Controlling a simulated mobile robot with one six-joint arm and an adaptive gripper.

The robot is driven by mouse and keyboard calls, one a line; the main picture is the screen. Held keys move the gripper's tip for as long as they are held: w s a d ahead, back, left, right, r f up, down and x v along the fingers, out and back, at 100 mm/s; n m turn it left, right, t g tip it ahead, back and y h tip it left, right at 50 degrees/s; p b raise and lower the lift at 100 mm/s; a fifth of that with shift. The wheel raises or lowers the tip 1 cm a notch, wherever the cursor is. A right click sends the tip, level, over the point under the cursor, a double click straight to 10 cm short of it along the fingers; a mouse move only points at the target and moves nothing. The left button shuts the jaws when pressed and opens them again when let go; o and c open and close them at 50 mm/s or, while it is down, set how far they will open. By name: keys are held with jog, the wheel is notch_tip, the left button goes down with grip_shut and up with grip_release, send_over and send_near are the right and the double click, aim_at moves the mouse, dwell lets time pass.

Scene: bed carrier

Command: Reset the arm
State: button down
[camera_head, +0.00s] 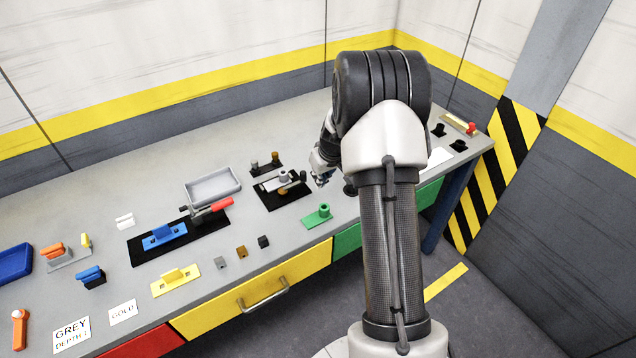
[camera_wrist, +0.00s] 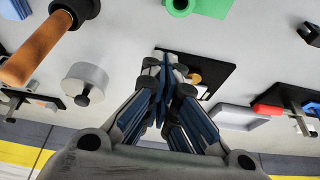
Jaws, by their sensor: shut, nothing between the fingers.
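My arm rises from the bottom right in the head view and bends over the workbench (camera_head: 110,190). My gripper (camera_head: 321,181) hangs above the bench, partly hidden by my own arm. In the wrist view my gripper (camera_wrist: 167,62) has its fingers together with nothing between them. Behind the fingers lies a black plate (camera_wrist: 215,72), partly covered by them; in the head view the black plate (camera_head: 272,201) holds a grey cylinder. A green block (camera_head: 319,214) with a round boss lies in front of the gripper; it also shows in the wrist view (camera_wrist: 180,6).
A grey tray (camera_head: 213,186), a red-handled clamp (camera_head: 221,204), a blue block (camera_head: 166,236) and a yellow block (camera_head: 177,280) stand left of my gripper. In the wrist view a brown-orange cylinder (camera_wrist: 38,50) and a grey round part (camera_wrist: 86,82) lie left. Walls close the back and right.

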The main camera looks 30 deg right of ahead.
jog(key=v, duration=0.4)
jog(key=shift+s, duration=0.1)
jog(key=s+a+r, duration=0.5)
jog(key=a+r, duration=0.4)
jog(key=s+a+r, duration=0.5)
jog(key=a+r, duration=0.3)
jog(key=r, duration=0.1)
jog(key=s+a+r, duration=0.1)
jog(key=s+a, duration=0.3)
jog(key=s, duration=0.6)
jog(key=s+a+r, duration=0.1)
jog(key=s+a, duration=0.3)
jog(key=s, duration=0.7)
jog(key=shift+s+a+n+b, duration=0.25)
jog(key=shift+a+n+b, duration=0.05)
jog(key=shift+a+n, duration=0.1)
